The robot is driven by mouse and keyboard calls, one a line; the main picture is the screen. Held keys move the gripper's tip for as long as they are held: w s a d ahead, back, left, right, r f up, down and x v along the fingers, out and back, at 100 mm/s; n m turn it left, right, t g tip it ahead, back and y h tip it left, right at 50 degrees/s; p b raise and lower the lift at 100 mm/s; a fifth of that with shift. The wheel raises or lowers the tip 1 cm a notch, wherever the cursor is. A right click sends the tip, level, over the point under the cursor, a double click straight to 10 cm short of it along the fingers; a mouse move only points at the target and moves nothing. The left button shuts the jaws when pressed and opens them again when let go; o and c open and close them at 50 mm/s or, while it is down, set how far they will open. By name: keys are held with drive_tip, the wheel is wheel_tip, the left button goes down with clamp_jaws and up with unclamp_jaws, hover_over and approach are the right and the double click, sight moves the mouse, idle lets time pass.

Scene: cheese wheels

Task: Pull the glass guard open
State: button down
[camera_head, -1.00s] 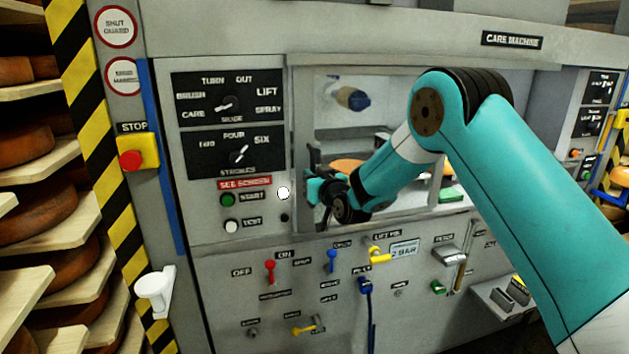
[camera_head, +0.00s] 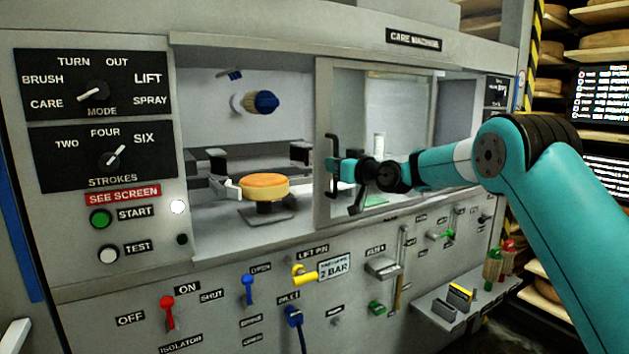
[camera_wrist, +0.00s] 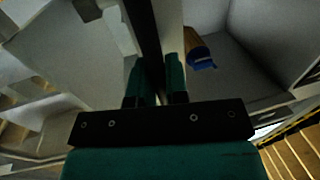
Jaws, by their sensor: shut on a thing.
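The glass guard (camera_head: 324,110) is a grey-framed sliding pane on the front of the care machine. It stands to the right, leaving the left part of the chamber uncovered. My gripper (camera_head: 338,178) is at the guard's left frame, shut on its dark upright handle (camera_head: 333,150). In the wrist view, the teal fingers of my gripper (camera_wrist: 155,85) close on both sides of the dark handle bar (camera_wrist: 143,35). The exact contact is partly hidden by the fingers.
A cheese wheel (camera_head: 264,186) sits on a small support in the uncovered chamber, beneath a blue-capped brush (camera_head: 265,102). A control panel (camera_head: 95,80) is on the left. Levers, including a yellow one (camera_head: 304,276), line the front below. Cheese shelves stand at the far right.

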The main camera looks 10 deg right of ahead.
drive_tip(key=shift+w+d+b, duration=0.1)
drive_tip(key=shift+w+d, duration=0.15)
drive_tip(key=shift+d, duration=0.5)
drive_tip(key=shift+w+d+b, duration=0.1)
drive_tip(key=shift+w+d, duration=0.15)
drive_tip(key=shift+d, duration=0.55)
drive_tip(key=shift+w+d+b, duration=0.1)
drive_tip(key=shift+w+d, duration=0.15)
drive_tip(key=shift+d, duration=0.6)
drive_tip(key=c, duration=1.2)
unclamp_jaws()
drive_tip(key=shift+o, duration=0.2)
drive_tip(key=b+v, duration=0.5)
drive_tip(key=v, duration=1.2)
drive_tip(key=shift+s, duration=0.2)
